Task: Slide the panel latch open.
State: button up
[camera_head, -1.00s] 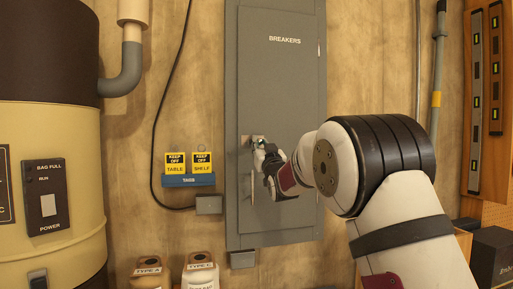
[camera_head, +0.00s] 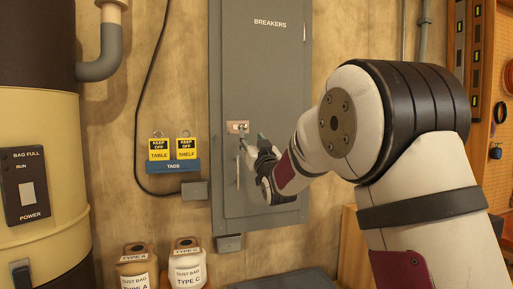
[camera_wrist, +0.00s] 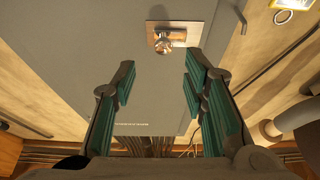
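The grey breaker panel (camera_head: 262,75) is mounted on the wall, its door marked BREAKERS. Its latch (camera_head: 238,127) is a small coppery plate with a metal knob on the left side of the door. In the wrist view the latch (camera_wrist: 165,42) is near the top, with its round knob in front of the plate. My gripper (camera_head: 257,146) is just right of and below the latch in the head view. In the wrist view my gripper (camera_wrist: 158,80) is open, its green-padded fingers apart with nothing between them. The knob appears beyond the fingertips, not between them.
Yellow KEEP OFF tags (camera_head: 172,148) hang on a blue rack left of the panel. Two dust-bag containers (camera_head: 187,265) stand below. A cream drum (camera_head: 40,130) is at far left. A pegboard (camera_head: 492,120) with levels is at right.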

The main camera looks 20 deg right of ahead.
jog(key=shift+v, duration=2.5)
jog(key=s+a+f+g, duration=0.1)
jog(key=s+f+g, duration=0.4)
jog(key=s, duration=0.9)
jog(key=s+a+f+g, duration=0.1)
jog(key=s+f+g, duration=0.5)
jog(key=s, duration=0.9)
jog(key=s+a+f+g, duration=0.1)
jog(key=s+f+g, duration=0.5)
jog(key=s, duration=0.9)
notch_tip(320, 180, down, 2)
jog(key=shift+a+f, duration=0.2)
jog(key=shift+a, duration=0.05)
jog(key=shift+s, duration=0.1)
